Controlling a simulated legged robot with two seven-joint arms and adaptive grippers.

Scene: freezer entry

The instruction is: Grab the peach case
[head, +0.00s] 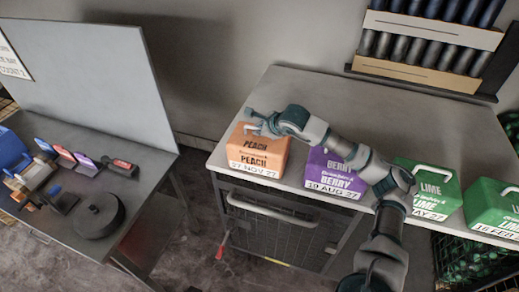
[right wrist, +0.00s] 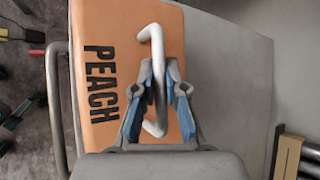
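The peach case (head: 258,152) is an orange box marked PEACH with a date label, at the left end of the grey counter in the head view. In the right wrist view the case (right wrist: 105,55) fills the left and middle, with a pale handle (right wrist: 155,36) on its top. My right gripper (head: 256,122) reaches over the case from the right. In the right wrist view its blue-padded fingers (right wrist: 159,72) are drawn in on both sides of the handle and appear shut on it. The case sits on the counter. My left gripper is not in view.
A purple berry case (head: 333,172) stands right of the peach case, under my right arm. Green lime cases (head: 428,187) stand further right. The counter (head: 345,98) is clear behind them. A cluttered table with an upright panel (head: 85,85) stands left, across a gap.

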